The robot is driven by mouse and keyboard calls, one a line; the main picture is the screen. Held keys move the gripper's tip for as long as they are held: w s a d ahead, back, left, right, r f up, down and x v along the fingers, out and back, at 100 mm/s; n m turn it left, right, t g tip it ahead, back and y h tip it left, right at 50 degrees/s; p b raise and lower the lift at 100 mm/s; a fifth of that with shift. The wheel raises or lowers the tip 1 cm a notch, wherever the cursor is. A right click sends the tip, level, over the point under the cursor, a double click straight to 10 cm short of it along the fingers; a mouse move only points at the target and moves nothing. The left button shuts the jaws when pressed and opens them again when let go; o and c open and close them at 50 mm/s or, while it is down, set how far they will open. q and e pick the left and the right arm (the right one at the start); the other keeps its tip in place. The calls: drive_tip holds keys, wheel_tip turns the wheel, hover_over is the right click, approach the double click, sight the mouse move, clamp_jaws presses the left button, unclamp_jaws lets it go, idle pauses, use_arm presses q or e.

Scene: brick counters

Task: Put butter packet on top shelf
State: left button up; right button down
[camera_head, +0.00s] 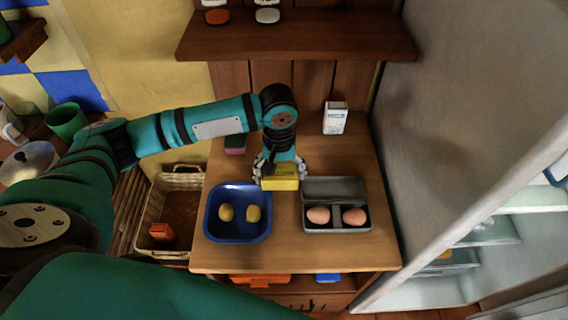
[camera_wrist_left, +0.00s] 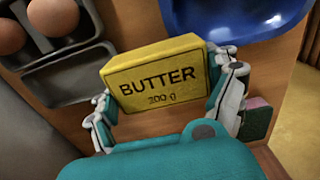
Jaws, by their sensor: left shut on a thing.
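The yellow butter packet (camera_wrist_left: 158,80), marked "BUTTER 200 g", is between the fingers of my left gripper (camera_wrist_left: 168,105), which is shut on it. In the head view the butter packet (camera_head: 280,183) shows under my left gripper (camera_head: 280,172), over the wooden counter, between the blue bowl and the egg box. I cannot tell whether it touches the counter. A dark wooden shelf (camera_head: 300,48) is on the back wall above. My right gripper is not in view.
A blue bowl (camera_head: 238,237) with two yellow fruits and a grey egg box (camera_head: 335,228) with two eggs stand on the counter (camera_head: 300,262). A white carton (camera_head: 335,118) stands behind. A wicker basket (camera_head: 153,205) is left; an open fridge (camera_head: 500,235) is right.

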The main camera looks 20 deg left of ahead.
sight(282, 167)
use_arm(q)
drive_tip(key=w, duration=0.1)
drive_tip(key=w+a, duration=0.1)
drive_tip(key=w, duration=0.1)
drive_tip(key=shift+w+f, duration=0.1)
drive_tip(key=shift+w, duration=0.2)
drive_tip(key=shift+w+a+f+p, duration=0.2)
drive_tip(key=shift+w+a+p, duration=0.1)
drive_tip(key=shift+w, duration=0.15)
drive_tip(key=shift+f+p, duration=0.35)
drive_tip(key=shift+f, duration=1.3)
drive_tip(key=o, duration=1.1)
drive_tip(key=shift+f, duration=0.15)
